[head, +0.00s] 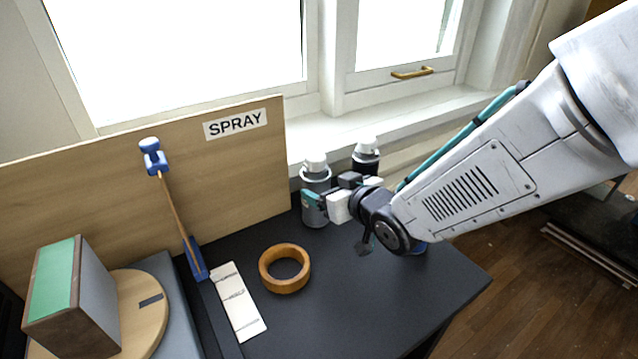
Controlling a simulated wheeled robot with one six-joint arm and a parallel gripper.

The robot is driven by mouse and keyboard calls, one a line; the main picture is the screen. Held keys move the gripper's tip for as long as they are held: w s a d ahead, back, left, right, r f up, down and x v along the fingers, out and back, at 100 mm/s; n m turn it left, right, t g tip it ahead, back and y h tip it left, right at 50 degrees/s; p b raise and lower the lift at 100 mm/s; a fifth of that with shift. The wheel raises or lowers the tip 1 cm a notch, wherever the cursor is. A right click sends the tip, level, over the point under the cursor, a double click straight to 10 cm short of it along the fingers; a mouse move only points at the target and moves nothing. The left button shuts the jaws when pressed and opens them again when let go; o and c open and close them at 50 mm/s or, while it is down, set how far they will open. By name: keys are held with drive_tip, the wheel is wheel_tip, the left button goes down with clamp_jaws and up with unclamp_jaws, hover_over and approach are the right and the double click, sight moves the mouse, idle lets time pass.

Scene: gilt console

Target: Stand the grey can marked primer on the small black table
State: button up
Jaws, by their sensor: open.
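A grey can (316,181) with a white cap stands at the back of the dark worktop, by the window sill. A darker can (366,158) with a white cap stands just right of it. I cannot read a primer mark on either. My gripper (334,195) is open at the cans, its fingers overlapping the lower part of the grey can in the picture. Whether it touches the can is unclear. My arm comes in from the right and hides part of the worktop. A low dark table (603,232) shows partly at the right edge; I cannot tell if it is the small black table.
A tan tape ring (285,269) and a white card strip (238,301) lie on the worktop (345,305). A blue clamp (197,262) leans on the wooden board marked SPRAY (237,123). A sanding block (72,298) stands at left. The front right worktop is clear.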

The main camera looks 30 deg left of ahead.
drive_tip(key=v, duration=0.6)
drive_tip(key=shift+d+r, duration=0.1)
drive_tip(key=shift+d, duration=0.05)
idle(0.9)
